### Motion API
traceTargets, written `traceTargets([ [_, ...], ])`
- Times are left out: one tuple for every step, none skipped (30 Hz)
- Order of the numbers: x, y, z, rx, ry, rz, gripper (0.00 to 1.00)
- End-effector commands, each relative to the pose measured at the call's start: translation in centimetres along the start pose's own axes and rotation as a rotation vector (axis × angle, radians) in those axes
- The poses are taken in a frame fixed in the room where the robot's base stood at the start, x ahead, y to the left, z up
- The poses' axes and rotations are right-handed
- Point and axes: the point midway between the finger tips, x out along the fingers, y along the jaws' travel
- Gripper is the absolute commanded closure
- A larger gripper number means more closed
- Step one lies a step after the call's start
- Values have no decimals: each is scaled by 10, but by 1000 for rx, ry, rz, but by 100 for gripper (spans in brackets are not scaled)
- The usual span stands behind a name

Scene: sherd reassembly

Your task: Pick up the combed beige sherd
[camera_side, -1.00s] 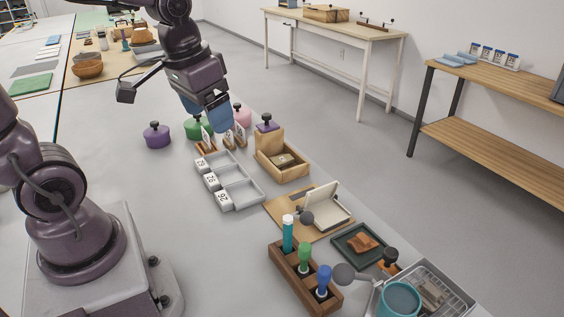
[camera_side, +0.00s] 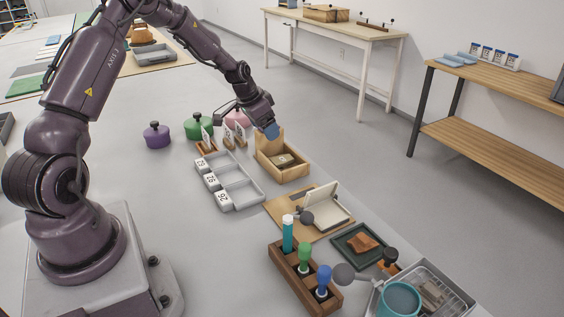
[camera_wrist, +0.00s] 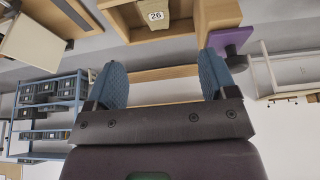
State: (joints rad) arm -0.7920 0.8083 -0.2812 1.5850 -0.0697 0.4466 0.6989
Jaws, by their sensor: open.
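A small beige piece (camera_side: 284,160) lies inside an open wooden box (camera_side: 292,174) in the side view. It looks like the beige sherd, but any combing is too small to make out. In the wrist view, a beige piece marked 26 (camera_wrist: 155,14) shows in the wooden box (camera_wrist: 218,14) at the top. My gripper (camera_side: 272,132) is above the back of the box, its blue fingers pointing down. In the wrist view, my gripper (camera_wrist: 162,78) has its two fingers wide apart with nothing between them.
A grey tray (camera_side: 260,197) with several compartments and number tags is left of the box. Tagged wooden holders and purple (camera_side: 156,135), green (camera_side: 198,128) and pink lidded pots stand behind it. In front are a wooden board (camera_side: 275,211), a green tray (camera_side: 341,239) with an orange-brown piece, and a tool rack.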

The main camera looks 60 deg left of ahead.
Motion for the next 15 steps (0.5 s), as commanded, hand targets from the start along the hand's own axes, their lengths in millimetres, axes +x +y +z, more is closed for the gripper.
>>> traceTargets([
  [8,1,0,5,-2,3,22],
  [14,1,0,5,-2,3,22],
  [22,2,1,5,-4,4,22],
  [28,2,1,4,-4,4,22],
  [34,2,1,3,-4,4,22],
  [42,2,1,3,-4,4,22],
  [47,2,1,4,-4,3,22],
  [52,2,1,3,-5,3,22],
  [57,2,1,3,-4,2,22],
  [61,2,1,2,-4,3,22],
  [64,2,1,2,-4,3,22],
  [68,2,1,2,-3,2,22],
  [70,2,1,2,-3,2,22],
  [71,2,1,2,-3,2,22],
  [73,2,1,2,-3,2,22],
])
